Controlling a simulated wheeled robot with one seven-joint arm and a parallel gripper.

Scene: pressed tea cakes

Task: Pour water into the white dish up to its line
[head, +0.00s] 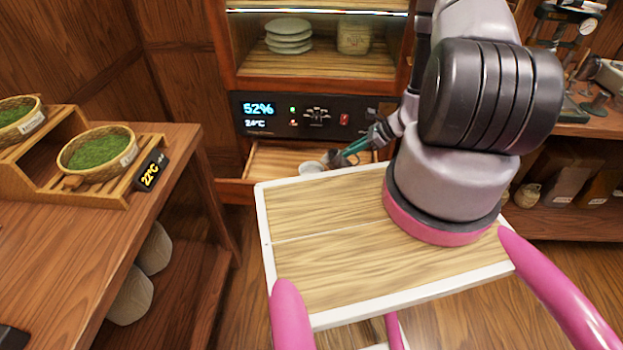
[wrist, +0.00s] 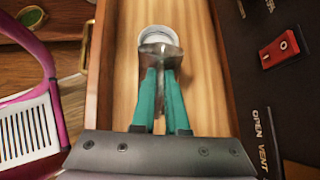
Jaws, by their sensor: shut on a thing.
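The white dish (head: 311,167) sits in the open wooden drawer under the control panel. In the wrist view the dish (wrist: 156,32) is at the top, its near side hidden behind a grey metal vessel (wrist: 160,52). My gripper (head: 347,155) reaches into the drawer space from the right. Its teal fingers (wrist: 161,78) are shut on the metal vessel, which is close to the dish and overlaps it in the picture. I cannot tell whether they touch. The vessel (head: 338,160) looks small in the head view. The dish's line and any water are not visible.
The drawer (head: 277,160) has walls close on both sides of my gripper. The panel (head: 310,113) above it reads 52% and 24°C and has a red switch (wrist: 279,49). A cabinet shelf above holds stacked pale discs (head: 289,35) and a jar (head: 353,38). Baskets (head: 97,150) stand left.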

